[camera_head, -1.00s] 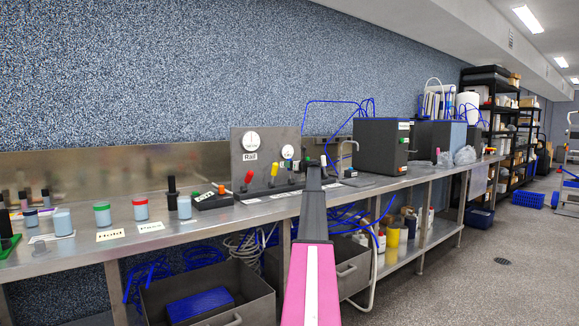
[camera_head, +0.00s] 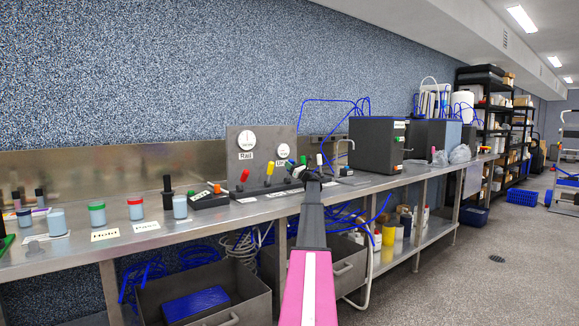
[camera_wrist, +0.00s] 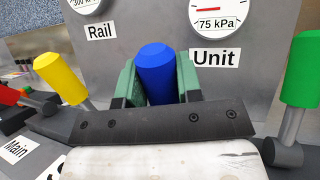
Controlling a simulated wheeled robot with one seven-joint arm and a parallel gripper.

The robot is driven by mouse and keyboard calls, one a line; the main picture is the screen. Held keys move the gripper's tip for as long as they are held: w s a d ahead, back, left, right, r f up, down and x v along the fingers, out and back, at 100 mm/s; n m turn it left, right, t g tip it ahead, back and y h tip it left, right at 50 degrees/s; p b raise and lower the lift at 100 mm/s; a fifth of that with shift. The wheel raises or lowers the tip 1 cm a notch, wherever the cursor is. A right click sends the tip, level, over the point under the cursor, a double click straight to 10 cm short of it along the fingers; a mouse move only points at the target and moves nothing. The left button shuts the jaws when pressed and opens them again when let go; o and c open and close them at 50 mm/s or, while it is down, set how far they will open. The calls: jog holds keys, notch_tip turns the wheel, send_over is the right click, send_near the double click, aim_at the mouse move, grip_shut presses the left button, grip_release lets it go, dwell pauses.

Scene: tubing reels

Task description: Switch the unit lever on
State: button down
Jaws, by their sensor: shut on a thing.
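The control panel (camera_head: 262,150) stands on the steel bench with a row of coloured levers at its foot. In the wrist view, my gripper (camera_wrist: 157,78) has its green finger pads on both sides of a blue lever handle (camera_wrist: 156,66) and is shut on it. The blue handle looks roughly upright; its lower part and any label before it are hidden by my gripper. The Unit gauge (camera_wrist: 217,14) above reads low, over a "75 kPa" mark, with the "Unit" label (camera_wrist: 214,57) below it.
A yellow lever (camera_wrist: 60,78) stands left of my gripper and a green lever (camera_wrist: 302,75) right. A red lever (camera_head: 245,175) is farther left. The Rail gauge (camera_head: 246,140) is on the panel. A dark box (camera_head: 377,145) stands right; cups (camera_head: 136,208) stand left.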

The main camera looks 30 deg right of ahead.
jog(key=shift+s, duration=0.1)
dwell(0.3)
jog(key=c, duration=0.8)
grip_release()
jog(key=s+d, duration=0.2)
jog(key=s, duration=0.3)
jog(key=s+d+f, duration=0.1)
jog(key=s+d, duration=0.1)
jog(key=s, duration=0.3)
jog(key=s+d+f, duration=0.1)
jog(key=s+d, duration=0.1)
jog(key=s, duration=0.3)
jog(key=shift+s+f, duration=0.15)
jog(key=shift+f, duration=0.05)
